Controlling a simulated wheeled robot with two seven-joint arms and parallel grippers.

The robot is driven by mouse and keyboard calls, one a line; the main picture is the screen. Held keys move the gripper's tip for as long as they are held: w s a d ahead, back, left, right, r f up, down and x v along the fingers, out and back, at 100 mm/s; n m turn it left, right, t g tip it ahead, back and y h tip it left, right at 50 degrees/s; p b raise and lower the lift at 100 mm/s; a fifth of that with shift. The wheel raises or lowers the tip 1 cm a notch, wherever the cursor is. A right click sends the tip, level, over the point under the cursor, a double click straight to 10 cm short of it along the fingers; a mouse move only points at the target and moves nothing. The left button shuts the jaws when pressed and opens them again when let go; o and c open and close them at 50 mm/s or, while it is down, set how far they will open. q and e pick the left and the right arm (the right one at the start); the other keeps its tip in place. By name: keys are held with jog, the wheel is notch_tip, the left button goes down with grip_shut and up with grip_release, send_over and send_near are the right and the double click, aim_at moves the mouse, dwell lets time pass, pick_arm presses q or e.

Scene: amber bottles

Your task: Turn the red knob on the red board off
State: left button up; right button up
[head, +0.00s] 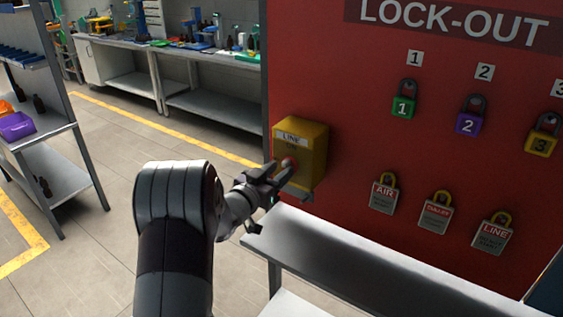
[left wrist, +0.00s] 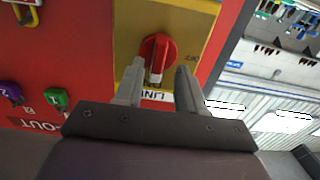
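The red knob (left wrist: 157,55) is on the front of a yellow box marked LINE (head: 308,158), which is mounted on the left part of the red board (head: 330,75). In the head view the knob (head: 289,163) is partly covered by my left gripper (head: 279,172). In the left wrist view the two fingers of my left gripper (left wrist: 160,85) are apart, one on each side of the knob's lower end. A gap shows between fingers and knob, and contact cannot be told. The knob's pale pointer lies toward the LINE label. My right gripper is not in view.
Numbered padlocks, such as the green one (head: 403,106), and tagged locks, such as AIR (head: 383,195), hang on the board right of the box. A grey shelf (head: 340,262) juts out below. Benches stand behind, and a rack with bottles (head: 60,180) stands left.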

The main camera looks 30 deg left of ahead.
pick_arm(q)
jog(key=shift+w+d+r, duration=0.35)
jog(key=shift+w+r, duration=0.05)
jog(key=shift+w, duration=0.1)
jog(key=shift+w+a+f, duration=0.2)
jog(key=shift+w+f, duration=0.05)
jog(key=shift+w, duration=0.05)
jog(key=shift+s+d, duration=0.1)
grip_shut()
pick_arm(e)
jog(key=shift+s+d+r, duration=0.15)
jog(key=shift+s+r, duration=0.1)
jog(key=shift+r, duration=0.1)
